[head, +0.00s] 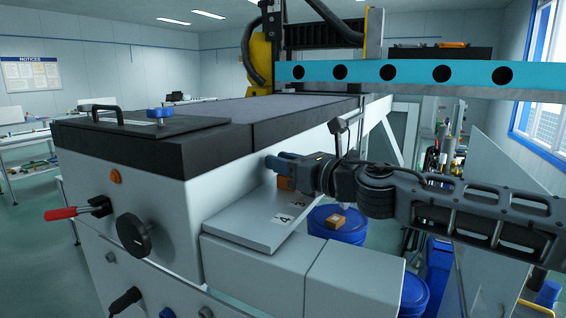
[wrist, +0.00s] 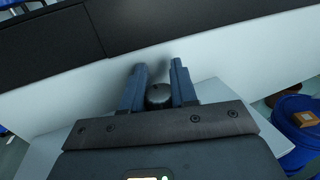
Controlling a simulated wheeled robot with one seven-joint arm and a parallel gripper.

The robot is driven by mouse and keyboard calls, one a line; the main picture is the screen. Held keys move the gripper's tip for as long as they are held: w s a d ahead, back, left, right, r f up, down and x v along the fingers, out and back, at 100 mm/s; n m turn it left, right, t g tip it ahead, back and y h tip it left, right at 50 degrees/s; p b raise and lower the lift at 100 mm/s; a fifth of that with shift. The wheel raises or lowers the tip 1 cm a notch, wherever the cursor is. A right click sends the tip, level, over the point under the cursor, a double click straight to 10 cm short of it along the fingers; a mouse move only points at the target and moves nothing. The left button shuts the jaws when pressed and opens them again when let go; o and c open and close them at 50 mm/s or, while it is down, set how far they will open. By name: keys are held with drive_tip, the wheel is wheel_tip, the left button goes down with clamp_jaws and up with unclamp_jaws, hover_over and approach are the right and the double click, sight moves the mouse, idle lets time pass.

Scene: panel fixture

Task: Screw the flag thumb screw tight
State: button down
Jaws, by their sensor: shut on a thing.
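My gripper (head: 280,163) reaches in from the right to the white side wall of the machine, above a grey shelf. In the wrist view my gripper (wrist: 160,80) has its two blue-grey fingers on either side of a dark round piece, which I take to be the flag thumb screw (wrist: 158,96). The fingers are shut on it, close to the white wall. Its flag shape and thread cannot be made out. In the head view the screw is hidden by my gripper.
A black knob (head: 133,235) and a red-handled lever (head: 75,211) are on the front panel. A blue barrel (head: 350,233) stands behind the shelf.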

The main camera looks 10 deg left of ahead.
idle(0.8)
drive_tip(key=c, duration=1.2)
unclamp_jaws()
drive_tip(key=shift+o, duration=0.2)
drive_tip(key=b+v, duration=0.2)
drive_tip(key=v, duration=0.5)
drive_tip(key=shift+s+d, duration=0.2)
drive_tip(key=shift+o, duration=0.4)
drive_tip(key=shift+d, duration=0.1)
